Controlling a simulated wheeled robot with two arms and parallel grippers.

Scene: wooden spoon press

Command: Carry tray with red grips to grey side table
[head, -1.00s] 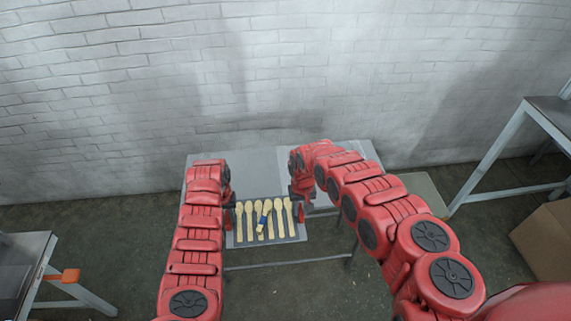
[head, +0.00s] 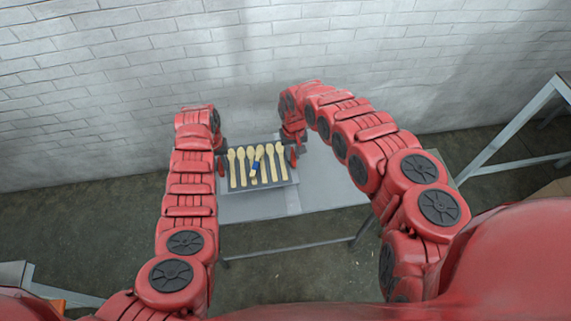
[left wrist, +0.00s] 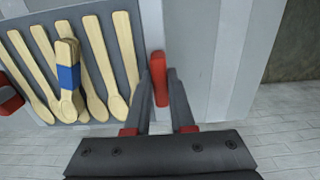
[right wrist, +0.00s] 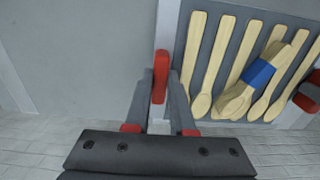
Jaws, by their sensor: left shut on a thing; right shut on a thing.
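The tray (head: 272,186) is grey, with a red grip at each end. It carries pale wooden spoons (head: 241,168) in slots and a bundle with a blue band (head: 256,168) lying across them. My left gripper (head: 219,165) is shut on its left red grip (left wrist: 160,80), and my right gripper (head: 293,158) is shut on its right red grip (right wrist: 161,77). The tray looks level, in front of the far part of a grey table (head: 325,185). I cannot tell whether it touches the top.
The grey table's right and near parts look clear. A brick wall (head: 250,60) stands behind it. A metal-framed stand (head: 510,125) is at the right. The corner of another bench (head: 22,277) shows at the lower left. Bare floor (head: 290,270) lies in front.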

